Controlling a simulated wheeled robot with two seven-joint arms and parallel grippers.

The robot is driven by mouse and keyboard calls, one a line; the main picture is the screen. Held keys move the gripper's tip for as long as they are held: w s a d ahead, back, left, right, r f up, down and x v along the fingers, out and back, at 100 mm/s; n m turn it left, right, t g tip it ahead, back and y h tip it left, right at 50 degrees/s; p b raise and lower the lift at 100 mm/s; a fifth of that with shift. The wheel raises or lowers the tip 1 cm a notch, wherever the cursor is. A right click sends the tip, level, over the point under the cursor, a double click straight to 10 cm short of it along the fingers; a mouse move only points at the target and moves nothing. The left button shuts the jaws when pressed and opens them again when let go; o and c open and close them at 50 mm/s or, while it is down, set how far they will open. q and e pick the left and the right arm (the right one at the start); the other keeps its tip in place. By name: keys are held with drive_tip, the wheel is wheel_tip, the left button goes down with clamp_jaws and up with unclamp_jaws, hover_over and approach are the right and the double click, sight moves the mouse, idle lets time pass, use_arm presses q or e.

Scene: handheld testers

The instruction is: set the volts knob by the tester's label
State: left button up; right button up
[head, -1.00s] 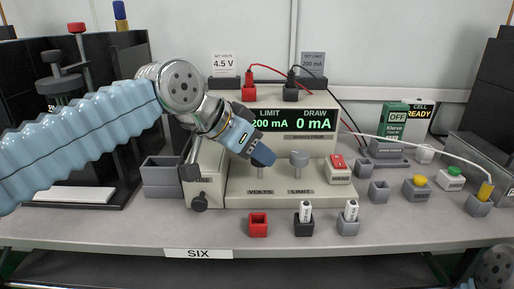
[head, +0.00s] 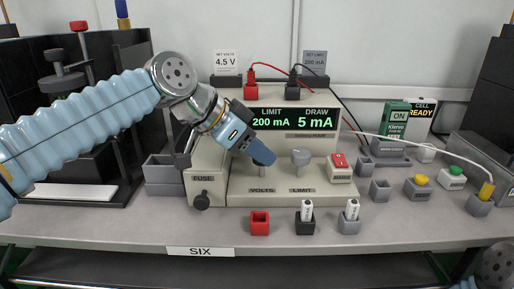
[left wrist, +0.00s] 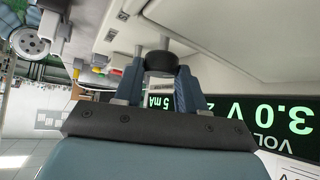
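The bench supply has a volts knob, whose dark round cap shows in the left wrist view (left wrist: 161,62). In the head view my fingers mostly hide it above the VOLTS label (head: 262,190). My left gripper (head: 260,152) is shut on it, one finger on each side. The supply's display (head: 293,120) reads LIMIT 200 mA and DRAW 5 mA. The volts readout (left wrist: 255,118) shows inverted as 3.0 V in the left wrist view. A card (head: 226,63) reads SET VOLTS 4.5 V. The green tester (head: 394,122) shows ON. My right gripper is not in view.
The limit knob (head: 301,157) stands close right of my fingers, then a red switch (head: 340,160). Red and black leads run from the supply's top. A red cup (head: 260,222) and two cell holders stand in front. The front bench strip is mostly clear.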

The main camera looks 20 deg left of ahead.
use_arm(q)
drive_tip(key=o, duration=0.4)
drive_tip(key=p+v, duration=0.2)
drive_tip(key=v, duration=1.2)
drive_tip(key=shift+f, duration=0.15)
